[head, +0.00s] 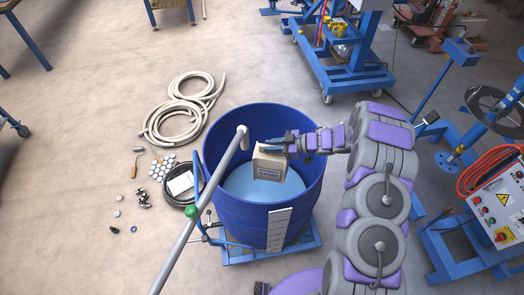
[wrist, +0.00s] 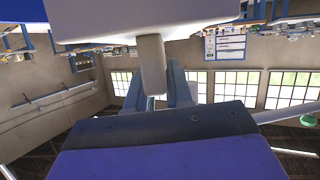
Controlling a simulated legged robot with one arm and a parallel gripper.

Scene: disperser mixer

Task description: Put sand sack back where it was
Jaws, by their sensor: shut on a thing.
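The sand sack (head: 267,166) is a small beige block-shaped bag with a printed label, held slightly tilted over the open blue drum (head: 243,222). My gripper (head: 282,143) reaches in from the right and is shut at the top of the sack. In the wrist view, my gripper's blue fingers (wrist: 158,88) close around a pale neck, joined to the sack's wide pale body (wrist: 140,14). The drum holds a light blue content, partly hidden by the sack.
A grey pipe with a green knob (head: 190,211) crosses in front of the drum. Coiled hoses (head: 186,105), small round parts and tools lie on the floor at left. A blue wheeled frame (head: 350,75) stands behind, and a control box (head: 497,208) at right.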

